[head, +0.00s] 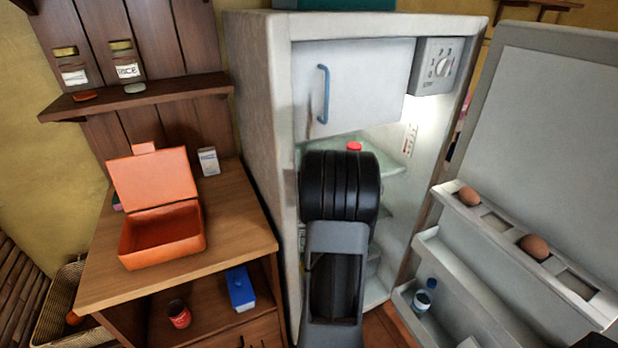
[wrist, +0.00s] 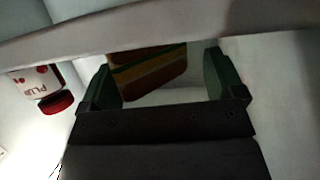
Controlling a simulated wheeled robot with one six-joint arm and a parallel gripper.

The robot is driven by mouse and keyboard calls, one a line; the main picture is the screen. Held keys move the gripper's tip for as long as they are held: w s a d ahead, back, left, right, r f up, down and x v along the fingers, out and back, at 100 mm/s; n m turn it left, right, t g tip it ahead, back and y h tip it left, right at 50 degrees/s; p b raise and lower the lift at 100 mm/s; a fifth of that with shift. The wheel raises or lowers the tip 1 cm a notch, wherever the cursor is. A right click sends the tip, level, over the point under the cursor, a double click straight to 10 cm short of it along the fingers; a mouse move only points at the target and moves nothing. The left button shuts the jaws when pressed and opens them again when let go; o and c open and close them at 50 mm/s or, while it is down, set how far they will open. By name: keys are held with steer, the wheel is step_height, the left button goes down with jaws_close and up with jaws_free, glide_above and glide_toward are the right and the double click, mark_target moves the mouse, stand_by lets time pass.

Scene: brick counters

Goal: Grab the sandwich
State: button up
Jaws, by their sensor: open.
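The sandwich (wrist: 150,72), layered in brown, yellow and green, shows in the wrist view between the two green fingers and beyond the dark gripper body. Its upper part is cut off by a pale shelf edge. My gripper (wrist: 162,80) is open, with a finger on each side of the sandwich in the picture. I cannot tell whether either finger touches it. In the head view my black and grey arm reaches into the open fridge (head: 257,150) and hides both the gripper and the sandwich.
A jar with a red lid (wrist: 57,104) is left of the gripper, upside down in the wrist view. The open fridge door (head: 550,125) at right holds eggs (head: 534,246). An open orange lunchbox (head: 162,240) stands on the wooden counter (head: 235,237) at left.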

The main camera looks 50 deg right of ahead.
steer(key=shift+w+d+f, duration=0.15)
steer(key=shift+w+d, duration=0.05)
steer(key=shift+w, duration=0.15)
steer(key=shift+c, duration=0.4)
steer(key=c, duration=0.6)
